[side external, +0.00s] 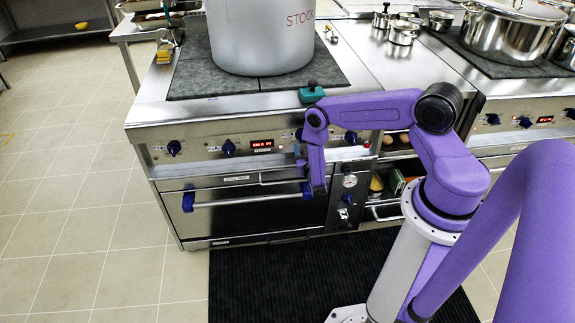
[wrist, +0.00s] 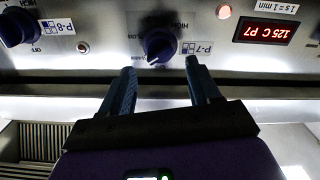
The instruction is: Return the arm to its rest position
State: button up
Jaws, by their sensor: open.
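My purple arm (side external: 375,108) reaches from the lower right across to the front of the stove, with its forearm roughly level and its last links bent down. My gripper (side external: 299,152) is close in front of the stove's control panel, partly hidden by my own wrist. In the wrist view my gripper (wrist: 160,88) has its two blue fingers spread apart, with nothing held between them. A dark blue knob (wrist: 158,45) marked P-7 lies ahead of the gap between the fingertips. I cannot tell whether the fingers touch it.
A large stockpot (side external: 262,38) stands on the dark stovetop (side external: 195,78) above the panel. A teal object (side external: 312,95) sits at the stove's front edge near my forearm. Open tiled floor (side external: 70,170) lies left.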

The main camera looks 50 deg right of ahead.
jog(key=shift+f+x, duration=0.2)
jog(key=shift+x, duration=1.05)
jog(key=shift+f+x, duration=0.15)
jog(key=shift+x, duration=1.1)
jog(key=shift+c, duration=0.3)
jog(key=c, duration=0.8)
